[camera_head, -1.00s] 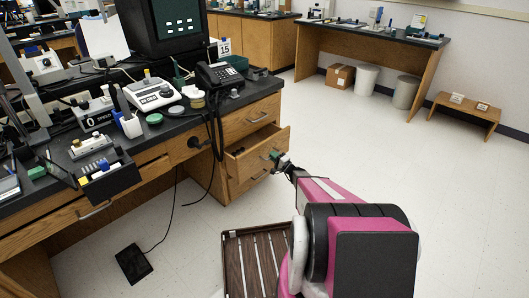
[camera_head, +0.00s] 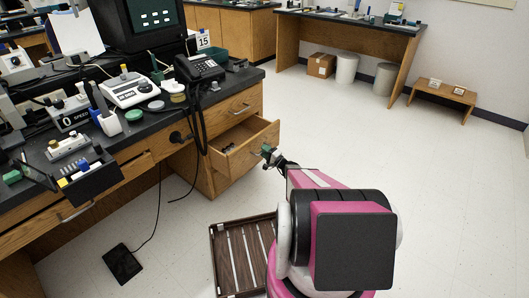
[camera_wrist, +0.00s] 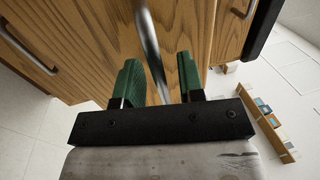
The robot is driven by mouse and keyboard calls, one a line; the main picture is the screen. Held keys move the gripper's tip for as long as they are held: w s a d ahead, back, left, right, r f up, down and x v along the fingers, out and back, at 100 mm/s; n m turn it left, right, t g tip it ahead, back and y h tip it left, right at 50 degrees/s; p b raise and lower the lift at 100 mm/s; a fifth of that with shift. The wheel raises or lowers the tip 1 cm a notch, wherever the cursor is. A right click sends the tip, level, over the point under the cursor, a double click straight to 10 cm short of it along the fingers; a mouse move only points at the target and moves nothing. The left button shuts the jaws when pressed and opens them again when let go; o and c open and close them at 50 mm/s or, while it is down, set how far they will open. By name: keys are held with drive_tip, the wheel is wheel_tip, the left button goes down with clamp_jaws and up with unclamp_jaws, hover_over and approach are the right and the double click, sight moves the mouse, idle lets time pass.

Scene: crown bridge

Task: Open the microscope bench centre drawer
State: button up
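The middle drawer (camera_head: 242,150) of the bench's right-hand wooden pedestal stands partly out, with small dark items (camera_head: 229,148) inside. My gripper (camera_head: 266,152) is at the front of this drawer. In the wrist view, the drawer's metal bar handle (camera_wrist: 150,45) runs between the green fingers of my gripper (camera_wrist: 161,75). A narrow gap shows on both sides of the bar, so the fingers look open around it. Whether either finger touches the handle is hard to tell.
The top drawer (camera_head: 240,105) above is closed. A slatted brown tray (camera_head: 218,255) and a black pad (camera_head: 123,264) lie on the floor. Open floor (camera_head: 400,160) lies right.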

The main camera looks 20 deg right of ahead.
drive_tip(key=v, duration=1)
drive_tip(key=shift+s+d, duration=0.25)
drive_tip(key=shift+d, duration=0.05)
drive_tip(key=shift+a, duration=0.1)
